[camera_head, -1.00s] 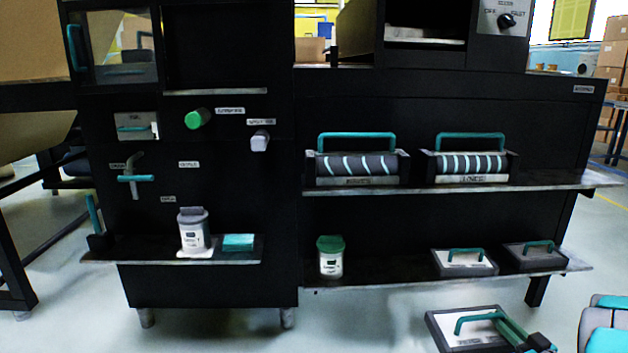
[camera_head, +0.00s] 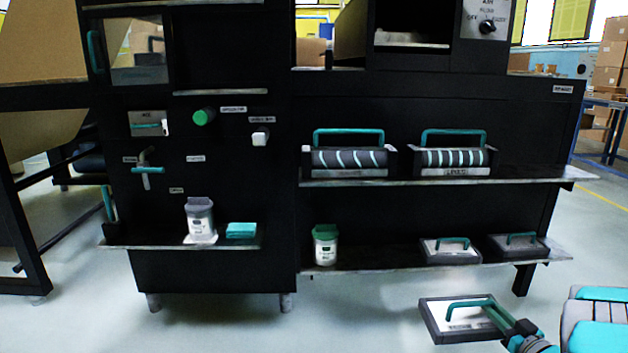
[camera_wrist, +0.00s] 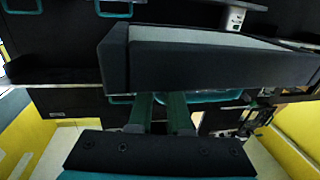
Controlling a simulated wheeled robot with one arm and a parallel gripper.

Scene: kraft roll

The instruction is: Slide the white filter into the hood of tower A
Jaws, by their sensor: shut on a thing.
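A flat filter (camera_head: 456,318) with a white face, dark frame and teal handle is at the lower right of the head view. My gripper (camera_head: 500,318) is shut on its handle and holds it in the air in front of the machine. In the wrist view, the filter's dark frame (camera_wrist: 215,66) fills the upper middle, beyond my gripper's green fingers (camera_wrist: 160,108); the grasp on the handle is partly hidden. An open bay (camera_head: 412,42) with a pale ledge is at the top, beside a knob (camera_head: 487,27). I cannot read which tower or hood it belongs to.
Two similar handled filters (camera_head: 451,250) (camera_head: 518,245) lie on the lower shelf (camera_head: 385,265). Two striped rollers (camera_head: 349,160) (camera_head: 454,160) sit above. A green-lidded jar (camera_head: 325,245) stands on the lower shelf. The floor before the machine is clear.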

